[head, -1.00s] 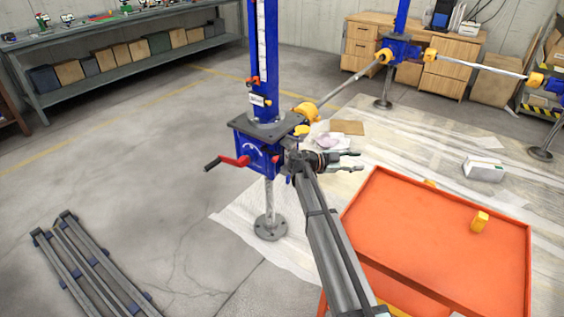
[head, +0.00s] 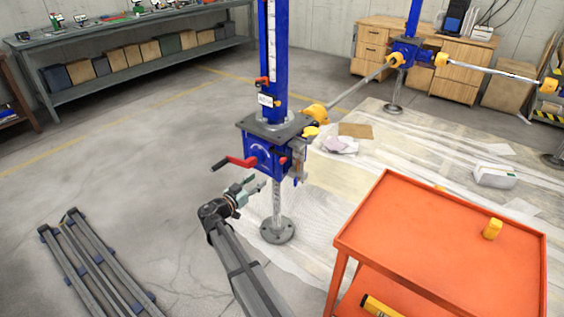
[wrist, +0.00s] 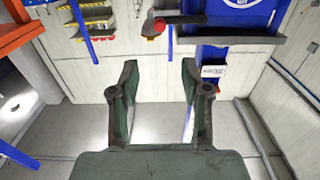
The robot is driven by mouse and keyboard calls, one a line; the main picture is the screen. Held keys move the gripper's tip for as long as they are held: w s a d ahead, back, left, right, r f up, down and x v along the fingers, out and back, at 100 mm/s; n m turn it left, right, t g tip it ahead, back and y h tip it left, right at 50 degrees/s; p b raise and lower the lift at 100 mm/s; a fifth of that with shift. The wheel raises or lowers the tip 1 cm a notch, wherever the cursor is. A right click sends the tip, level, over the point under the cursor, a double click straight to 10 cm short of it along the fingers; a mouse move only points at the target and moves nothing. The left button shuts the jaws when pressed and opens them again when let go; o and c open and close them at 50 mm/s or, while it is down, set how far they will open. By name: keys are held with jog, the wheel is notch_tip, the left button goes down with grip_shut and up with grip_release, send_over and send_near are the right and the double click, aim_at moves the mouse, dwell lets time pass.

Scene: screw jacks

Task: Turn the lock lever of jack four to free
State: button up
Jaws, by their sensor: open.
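The nearest jack has a blue column (head: 274,60), a dark plate and a blue gear box (head: 262,155). A red lever (head: 238,163) with a dark grip sticks out left from the box, beside a white arc mark. Its red end (wrist: 152,30) and dark grip show at the top of the wrist view, which looks upside down. The column's label (head: 265,100) is too small to read. My gripper (head: 257,184) is open and empty, below the lever and apart from it. Its two fingers (wrist: 157,85) frame only wall and floor in the wrist view.
A second jack (head: 405,52) stands behind, joined by a shaft. Grey rails (head: 95,265) lie on the floor at left.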

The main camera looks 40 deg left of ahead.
aim_at(281, 162)
jog(key=w, duration=0.5)
jog(key=w+p, duration=0.1)
jog(key=w, duration=0.4)
jog(key=w+p, duration=0.1)
jog(key=w, duration=0.4)
jog(key=shift+w+a, duration=0.25)
jog(key=shift+a, duration=0.15)
grip_shut()
